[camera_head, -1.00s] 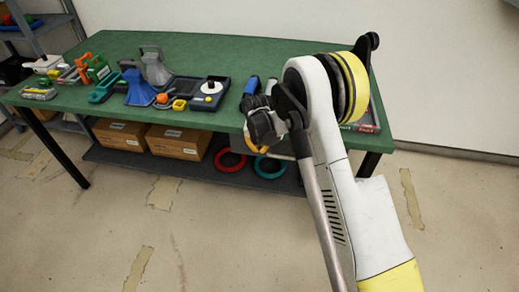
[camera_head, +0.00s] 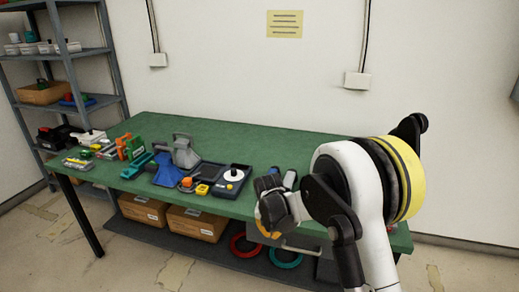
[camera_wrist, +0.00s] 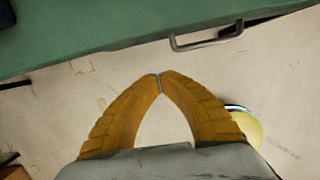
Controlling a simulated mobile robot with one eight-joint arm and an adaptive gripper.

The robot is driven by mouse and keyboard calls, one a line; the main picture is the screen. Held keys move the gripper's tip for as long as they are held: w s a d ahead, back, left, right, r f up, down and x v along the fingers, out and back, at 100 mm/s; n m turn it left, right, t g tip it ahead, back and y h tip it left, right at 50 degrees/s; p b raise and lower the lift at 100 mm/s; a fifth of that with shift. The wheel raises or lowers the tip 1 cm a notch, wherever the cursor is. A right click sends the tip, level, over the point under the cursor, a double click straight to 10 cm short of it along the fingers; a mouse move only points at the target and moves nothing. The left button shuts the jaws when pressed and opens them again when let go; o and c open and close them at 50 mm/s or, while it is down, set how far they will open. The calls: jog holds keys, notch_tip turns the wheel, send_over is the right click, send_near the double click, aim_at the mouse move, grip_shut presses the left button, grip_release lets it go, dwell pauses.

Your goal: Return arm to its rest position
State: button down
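My gripper (camera_wrist: 160,80) shows in the wrist view as two orange-brown fingers whose tips meet; nothing is held between them. In the head view my gripper (camera_head: 268,230) hangs in front of the table's front edge, partly hidden by my wrist. My arm is folded at the right, its white and yellow elbow over the right end of the green table (camera_head: 230,130). The wrist view looks down past the table edge (camera_wrist: 100,30) to the floor.
A drawer handle (camera_wrist: 205,38) is just ahead of the gripper. Cardboard boxes (camera_head: 197,224), a red ring (camera_head: 243,246) and a teal ring (camera_head: 286,258) lie on the lower shelf.

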jog(key=s+d+r+m+t, duration=0.1)
jog(key=s+d+r+m, duration=0.3)
jog(key=s+r+m, duration=0.4)
jog(key=s+d+r+m+t, duration=0.1)
jog(key=s+d+r+m, duration=0.4)
jog(key=r, duration=0.6)
jog(key=s+d+r+m+t, duration=0.1)
jog(key=s+d+m, duration=0.1)
jog(key=s+m, duration=0.7)
jog(key=s+d+r+m+t, duration=0.1)
jog(key=s+d+m, duration=0.1)
jog(key=s+m, duration=0.7)
jog(key=shift+r+m+t+y, duration=0.3)
jog(key=shift+r+m+y, duration=0.1)
jog(key=shift+m, duration=0.1)
jog(key=shift+w+d, duration=0.1)
